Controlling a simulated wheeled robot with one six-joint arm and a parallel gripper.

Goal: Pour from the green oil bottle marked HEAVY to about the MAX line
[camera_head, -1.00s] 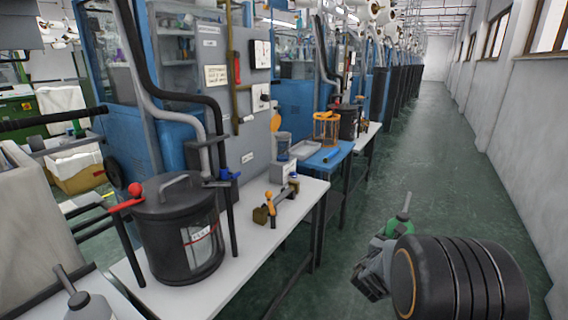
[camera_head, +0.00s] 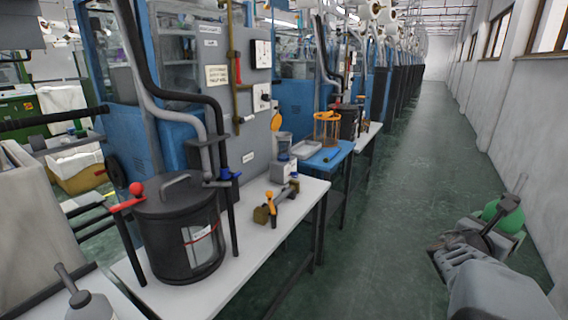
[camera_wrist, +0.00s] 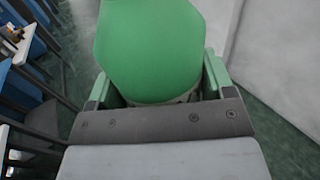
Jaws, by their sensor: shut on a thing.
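My gripper (camera_head: 490,230) is at the lower right of the head view, out over the aisle beside the wall. It is shut on a green bottle (camera_head: 497,212), which is partly hidden behind my gripper and wrist. In the wrist view the green bottle (camera_wrist: 152,45) fills the upper middle, between the two green fingers (camera_wrist: 155,85). A pale spout seems to rise from it in the head view. I cannot read a HEAVY mark or see a MAX line. A grey bottle with a spout (camera_head: 88,300) stands at the lower left.
A black lidded canister (camera_head: 165,240) stands on the white bench (camera_head: 262,262) at left, with a red-knobbed lever (camera_head: 136,190) beside it. A brass fitting with an orange handle (camera_head: 268,210) is on the bench. An orange cage (camera_head: 327,128) stands farther back. The aisle floor (camera_head: 400,190) is clear.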

